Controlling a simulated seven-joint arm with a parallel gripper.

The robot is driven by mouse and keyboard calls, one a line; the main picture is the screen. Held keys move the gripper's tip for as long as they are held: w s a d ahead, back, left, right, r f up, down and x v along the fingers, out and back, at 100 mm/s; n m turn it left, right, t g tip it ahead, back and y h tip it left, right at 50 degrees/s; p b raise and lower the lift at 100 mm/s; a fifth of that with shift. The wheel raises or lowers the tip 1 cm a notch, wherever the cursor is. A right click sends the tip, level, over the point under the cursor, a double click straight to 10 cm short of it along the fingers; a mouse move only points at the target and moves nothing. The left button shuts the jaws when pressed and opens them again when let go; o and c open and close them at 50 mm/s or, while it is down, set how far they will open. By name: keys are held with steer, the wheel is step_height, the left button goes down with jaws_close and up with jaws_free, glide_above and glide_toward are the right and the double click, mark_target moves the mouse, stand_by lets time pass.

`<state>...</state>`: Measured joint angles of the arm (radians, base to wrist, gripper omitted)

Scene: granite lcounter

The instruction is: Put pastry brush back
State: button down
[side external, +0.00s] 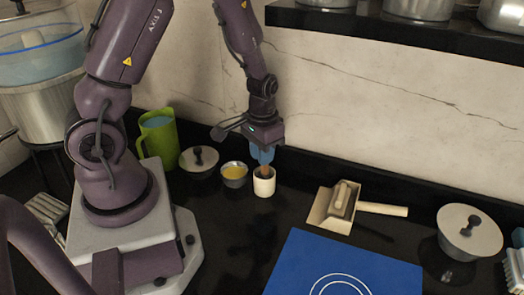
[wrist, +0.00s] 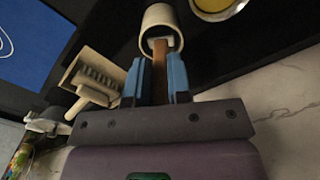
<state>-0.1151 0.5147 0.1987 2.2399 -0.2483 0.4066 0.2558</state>
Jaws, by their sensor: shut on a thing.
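My gripper (wrist: 159,80) is shut on the pastry brush (wrist: 160,72), whose brown wooden handle runs between the blue fingertips in the wrist view. The handle's far end reaches into the mouth of a cream cylindrical cup (wrist: 160,18). In the side external view my gripper (side external: 263,155) is directly above the cup (side external: 264,184), and a short brown piece of the brush (side external: 264,171) shows at the cup's opening.
A dustpan-like holder with a brush (side external: 338,207) lies to the right. A blue mat (side external: 330,265) lies in front. A shelf (side external: 400,28) hangs above.

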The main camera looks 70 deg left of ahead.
steer(key=shift+f, duration=0.1)
steer(key=c, duration=1)
jaws_free()
steer(key=shift+c, duration=0.6)
steer(key=shift+r, duration=3)
